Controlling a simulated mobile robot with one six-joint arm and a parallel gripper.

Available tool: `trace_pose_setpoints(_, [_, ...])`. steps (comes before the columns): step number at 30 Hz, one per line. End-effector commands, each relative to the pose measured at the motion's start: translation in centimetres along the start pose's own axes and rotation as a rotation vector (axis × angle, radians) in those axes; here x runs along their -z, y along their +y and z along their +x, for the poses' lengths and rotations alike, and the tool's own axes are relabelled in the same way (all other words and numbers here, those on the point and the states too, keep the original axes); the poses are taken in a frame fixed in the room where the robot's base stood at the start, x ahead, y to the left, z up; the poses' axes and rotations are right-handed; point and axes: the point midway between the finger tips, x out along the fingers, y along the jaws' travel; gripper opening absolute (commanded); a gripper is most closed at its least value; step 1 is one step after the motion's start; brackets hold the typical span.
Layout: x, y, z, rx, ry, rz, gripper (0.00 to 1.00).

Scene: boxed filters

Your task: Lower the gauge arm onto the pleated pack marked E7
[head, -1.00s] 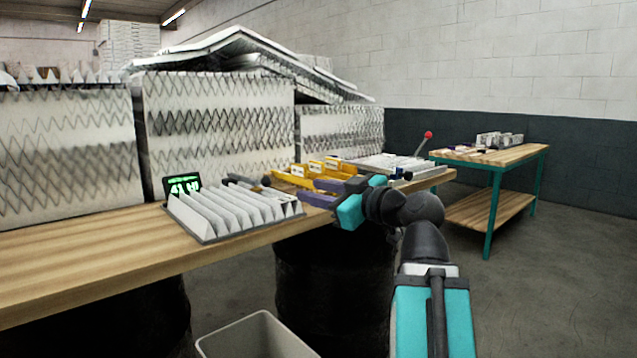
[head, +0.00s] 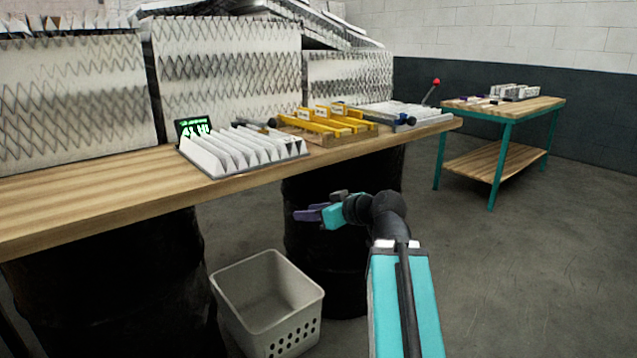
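A white pleated pack (head: 243,152) sits in a shallow grey tray on the long wooden bench. No E7 mark can be read on it. A small black display (head: 193,129) with green digits stands at its back left corner. A dark rod with a knob, perhaps the gauge arm (head: 255,124), shows behind the pack; whether it touches the pack cannot be told. My gripper (head: 307,212), with purple fingers, is empty in front of the bench, below its top and to the lower right of the pack. Its fingers look slightly apart.
Yellow pieces with white tags (head: 322,124) stand in a wooden holder right of the pack. A red-knobbed lever (head: 434,85) is farther right. A pale bin (head: 268,290) and black drums (head: 340,252) are below. A teal-legged table (head: 505,108) stands at right. The bench's left part is clear.

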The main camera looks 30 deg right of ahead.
Motion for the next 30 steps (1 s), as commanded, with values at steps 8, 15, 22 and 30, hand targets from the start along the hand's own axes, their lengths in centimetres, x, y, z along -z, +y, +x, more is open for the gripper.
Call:
trace_pose_setpoints(8, [-9.1,-1.8,5.9,0.041,-0.174,0.124,0.32])
trace_pose_setpoints(15, [-17.1,-4.1,9.8,0.064,-0.327,0.214,0.32])
trace_pose_setpoints(22, [-25.0,-6.9,12.5,0.077,-0.48,0.287,0.32])
trace_pose_setpoints(30, [-34.3,-10.7,14.2,0.079,-0.663,0.353,0.32])
